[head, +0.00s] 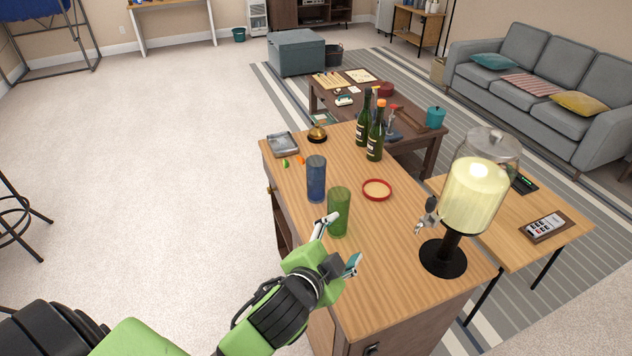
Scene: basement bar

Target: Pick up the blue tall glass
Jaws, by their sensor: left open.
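The blue tall glass (316,180) stands upright on the wooden bar counter (358,262), left of its middle. A green tall glass (339,207) stands just in front and to the right of it. My left gripper (345,238) is open and empty at the near side of the green glass. One finger overlaps the green glass's lower left edge in the picture; I cannot tell if they touch. The blue glass is farther off, beyond the fingers. My right gripper is not in view.
A red-rimmed round dish (377,190) lies right of the glasses. Green bottles (376,137) stand behind. A drink dispenser (473,195) stands at the right. A bell (317,134), a grey tray (283,145) and small green and orange pieces lie at the far left corner.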

